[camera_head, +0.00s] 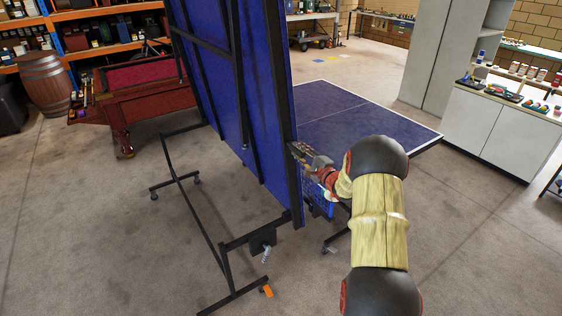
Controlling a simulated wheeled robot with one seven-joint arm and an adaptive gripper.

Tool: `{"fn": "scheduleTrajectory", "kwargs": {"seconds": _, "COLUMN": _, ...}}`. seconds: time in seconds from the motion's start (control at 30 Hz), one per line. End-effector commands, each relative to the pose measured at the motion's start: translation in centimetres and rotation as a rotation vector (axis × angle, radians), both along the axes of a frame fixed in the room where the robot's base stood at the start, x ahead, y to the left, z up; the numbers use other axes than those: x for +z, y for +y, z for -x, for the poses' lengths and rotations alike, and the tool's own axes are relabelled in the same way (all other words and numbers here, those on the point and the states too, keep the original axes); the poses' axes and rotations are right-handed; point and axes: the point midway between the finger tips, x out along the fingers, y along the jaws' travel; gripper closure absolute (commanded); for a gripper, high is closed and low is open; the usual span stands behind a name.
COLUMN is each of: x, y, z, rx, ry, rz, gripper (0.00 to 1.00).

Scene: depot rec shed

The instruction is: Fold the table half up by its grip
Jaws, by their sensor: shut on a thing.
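The blue table half (205,95) stands raised and steep, close to upright, with its underside and black frame bars facing me. The other table half (335,108) lies flat behind it. My gripper (301,152) is at the right edge of the raised half, about midway up, and is shut on its grip. The grip itself is too small and covered by the fingers to make out.
The black wheeled undercarriage (195,213) stands on the open floor. A blue basket (317,197) hangs near my gripper. A red pool table (150,95) and a barrel (47,83) are at left; white cabinets (500,125) are at right.

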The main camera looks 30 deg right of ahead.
Motion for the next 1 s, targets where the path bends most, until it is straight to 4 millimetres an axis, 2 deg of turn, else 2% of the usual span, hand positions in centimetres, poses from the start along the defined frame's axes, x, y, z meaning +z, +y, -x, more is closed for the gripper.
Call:
{"fn": "scheduleTrajectory", "kwargs": {"seconds": 0.03, "x": 0.7, "y": -0.2, "z": -0.4, "rx": 0.020, "ry": -0.007, "rz": 0.007, "gripper": 1.00}}
{"fn": "scheduleTrajectory", "kwargs": {"seconds": 0.2, "x": 0.5, "y": -2.3, "z": -0.5, "rx": 0.024, "ry": -0.004, "rz": 0.005, "gripper": 1.00}}
{"fn": "scheduleTrajectory", "kwargs": {"seconds": 0.33, "x": 0.4, "y": -3.3, "z": -0.4, "rx": 0.024, "ry": -0.001, "rz": 0.005, "gripper": 1.00}}
{"fn": "scheduleTrajectory", "kwargs": {"seconds": 0.8, "x": 0.3, "y": -4.3, "z": -0.3, "rx": 0.010, "ry": 0.000, "rz": 0.003, "gripper": 1.00}}
{"fn": "scheduleTrajectory", "kwargs": {"seconds": 0.83, "x": 0.3, "y": -4.3, "z": -0.3, "rx": 0.010, "ry": 0.000, "rz": 0.003, "gripper": 0.73}}
{"fn": "scheduleTrajectory", "kwargs": {"seconds": 1.0, "x": 0.2, "y": -4.3, "z": -0.2, "rx": 0.011, "ry": 0.002, "rz": 0.001, "gripper": 0.64}}
